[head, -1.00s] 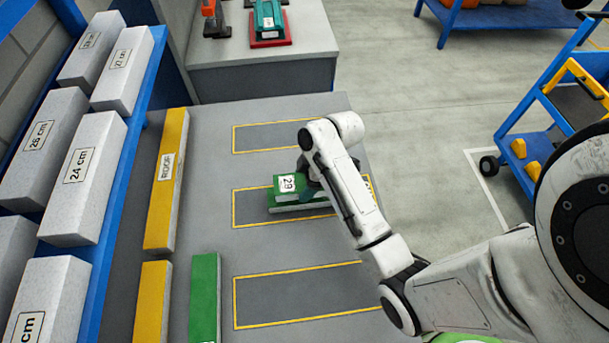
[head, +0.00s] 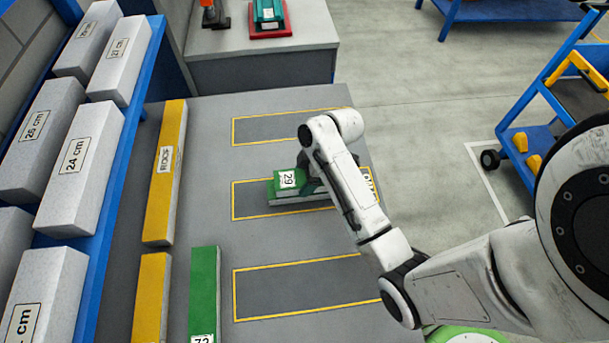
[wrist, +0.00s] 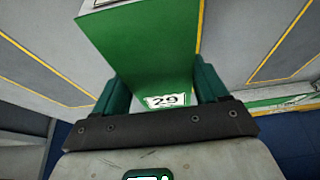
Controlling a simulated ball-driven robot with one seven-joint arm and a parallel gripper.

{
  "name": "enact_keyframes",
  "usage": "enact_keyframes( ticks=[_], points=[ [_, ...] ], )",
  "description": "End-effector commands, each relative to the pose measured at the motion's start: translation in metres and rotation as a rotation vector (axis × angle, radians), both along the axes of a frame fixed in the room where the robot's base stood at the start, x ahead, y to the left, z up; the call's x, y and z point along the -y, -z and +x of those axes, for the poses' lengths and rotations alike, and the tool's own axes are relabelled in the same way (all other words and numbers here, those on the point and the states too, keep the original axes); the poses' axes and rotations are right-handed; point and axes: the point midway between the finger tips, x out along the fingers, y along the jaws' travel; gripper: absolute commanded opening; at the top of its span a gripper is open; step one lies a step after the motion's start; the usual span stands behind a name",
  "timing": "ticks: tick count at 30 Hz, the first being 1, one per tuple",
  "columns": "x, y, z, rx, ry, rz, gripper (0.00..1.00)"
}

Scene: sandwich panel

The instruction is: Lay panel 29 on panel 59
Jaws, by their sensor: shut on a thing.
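Panel 29 (head: 288,180) is green with a white label reading 29; it also fills the upper middle of the wrist view (wrist: 150,50). My gripper (head: 308,178) is shut on its sides, with dark green fingers (wrist: 162,90) at both edges in the wrist view. Panel 29 is in the middle yellow-outlined bay, over or against another green panel (head: 300,204) whose edge shows just below it. That lower panel's number is hidden, so I cannot tell if it is panel 59. I cannot tell whether the two panels touch. My arm covers their right part.
A green panel (head: 204,290) labelled about 72 and yellow panels, one marked ROOF (head: 165,175), lie left on the grey table. Empty outlined bays lie behind (head: 265,130) and in front (head: 295,290). Grey blocks (head: 77,165) fill the left shelf. A blue cart (head: 550,140) stands right.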

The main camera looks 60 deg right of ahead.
Motion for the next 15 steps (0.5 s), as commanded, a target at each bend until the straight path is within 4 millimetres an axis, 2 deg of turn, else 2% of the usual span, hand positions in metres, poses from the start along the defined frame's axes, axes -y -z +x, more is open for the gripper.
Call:
enact_keyframes(
  ticks=[10, 11, 15],
  points=[
    [-0.0001, 0.0069, 0.0000, 0.000, 0.000, 0.000, 0.42],
    [0.0000, 0.0061, 0.0000, 0.000, 0.000, 0.000, 0.76],
    [0.0000, 0.0059, 0.0000, 0.000, 0.000, 0.000, 0.89]
  ],
)
